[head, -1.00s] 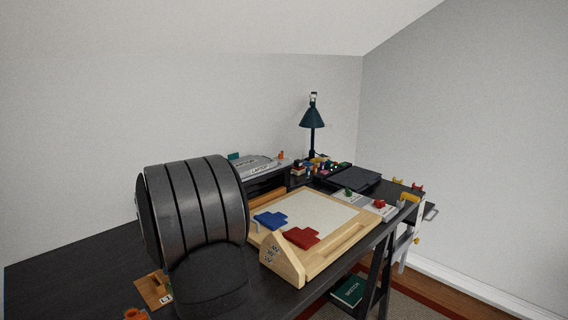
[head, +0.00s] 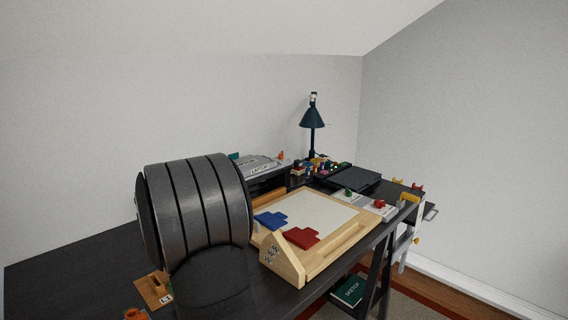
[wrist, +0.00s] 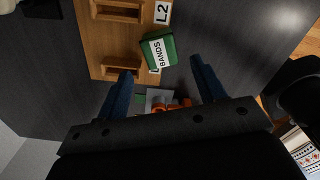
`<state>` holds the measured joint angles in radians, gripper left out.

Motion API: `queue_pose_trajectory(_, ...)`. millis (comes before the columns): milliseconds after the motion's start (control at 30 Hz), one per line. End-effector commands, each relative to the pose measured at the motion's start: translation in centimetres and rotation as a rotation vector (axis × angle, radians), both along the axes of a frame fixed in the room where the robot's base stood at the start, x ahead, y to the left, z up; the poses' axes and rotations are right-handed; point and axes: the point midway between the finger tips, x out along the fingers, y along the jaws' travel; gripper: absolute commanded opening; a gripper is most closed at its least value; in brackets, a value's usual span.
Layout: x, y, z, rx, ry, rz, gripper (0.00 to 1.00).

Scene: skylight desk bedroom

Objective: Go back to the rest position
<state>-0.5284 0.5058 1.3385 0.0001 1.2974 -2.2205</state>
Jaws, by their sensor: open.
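My gripper (wrist: 158,82) shows in the wrist view with its two dark blue fingers spread apart and nothing between the tips. A green box labelled BANDS (wrist: 158,50) lies ahead of the fingertips, at the edge of a wooden rack (wrist: 92,40) with an L2 label. An orange part (wrist: 172,105) on a pale plate shows between the fingers, partly hidden by my gripper body. In the head view my gripper is hidden; a large dark part of my arm fills the left middle.
A wooden tray (head: 345,252) on the dark desk (head: 60,262) holds a blue piece (head: 270,220) and a red piece (head: 302,237). A teal lamp (head: 312,118) stands at the back. Several small objects and a dark flat panel (head: 355,180) sit at the back right. The desk's left side is bare.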

Motion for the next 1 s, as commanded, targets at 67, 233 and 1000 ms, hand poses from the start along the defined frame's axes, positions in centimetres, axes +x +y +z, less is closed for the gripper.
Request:
queue_pose_trajectory(67,0.1,0.0,1.7,0.002,-0.003,0.000,0.63)
queue_pose_trajectory(233,0.0,0.0,5.1,0.002,-0.004,0.000,0.63)
queue_pose_trajectory(1000,0.1,0.0,-4.1,0.003,-0.006,0.000,0.63)
